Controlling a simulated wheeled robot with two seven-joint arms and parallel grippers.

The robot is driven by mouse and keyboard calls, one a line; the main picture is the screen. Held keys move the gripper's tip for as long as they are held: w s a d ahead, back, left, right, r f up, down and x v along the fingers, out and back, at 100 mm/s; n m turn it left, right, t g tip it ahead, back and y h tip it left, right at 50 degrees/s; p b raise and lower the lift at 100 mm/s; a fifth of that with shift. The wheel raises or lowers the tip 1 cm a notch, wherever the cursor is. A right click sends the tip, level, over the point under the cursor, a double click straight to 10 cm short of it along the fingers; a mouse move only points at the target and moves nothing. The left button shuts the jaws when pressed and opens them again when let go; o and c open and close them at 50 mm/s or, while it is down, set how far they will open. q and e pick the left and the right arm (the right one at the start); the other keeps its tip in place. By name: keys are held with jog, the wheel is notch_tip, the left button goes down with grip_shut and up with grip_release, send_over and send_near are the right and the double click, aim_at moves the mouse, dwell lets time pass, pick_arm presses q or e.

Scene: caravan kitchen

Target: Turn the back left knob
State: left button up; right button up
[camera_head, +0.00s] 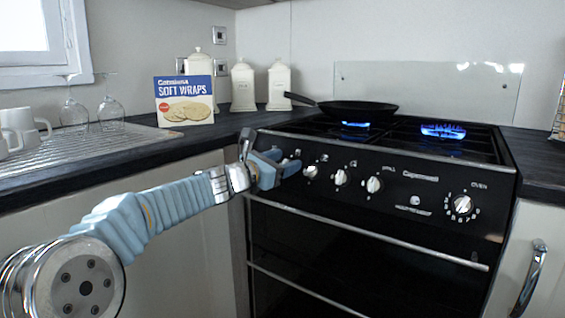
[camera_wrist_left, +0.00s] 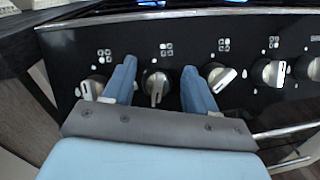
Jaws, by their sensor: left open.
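The black cooker (camera_head: 420,215) has a row of silver-white knobs along its front panel. My left gripper (camera_head: 282,162) is at the left end of this panel and hides the leftmost knobs in the head view. In the left wrist view its two blue fingers are open on either side of the second knob from the left (camera_wrist_left: 155,87), whose pointer is about upright. I cannot tell whether they touch it. The leftmost knob (camera_wrist_left: 91,88) is just outside the left finger. The third knob (camera_wrist_left: 221,77) is turned aslant, right of the right finger. The burner icons are too small to read surely.
A black frying pan (camera_head: 358,110) sits over a blue flame, its handle pointing left. Another blue flame (camera_head: 442,131) burns at the back right. A wraps box (camera_head: 184,100), canisters (camera_head: 243,86), glasses (camera_head: 110,112) and mugs (camera_head: 26,126) stand on the left counter.

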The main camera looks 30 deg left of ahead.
pick_arm(q)
jog(key=c, duration=1)
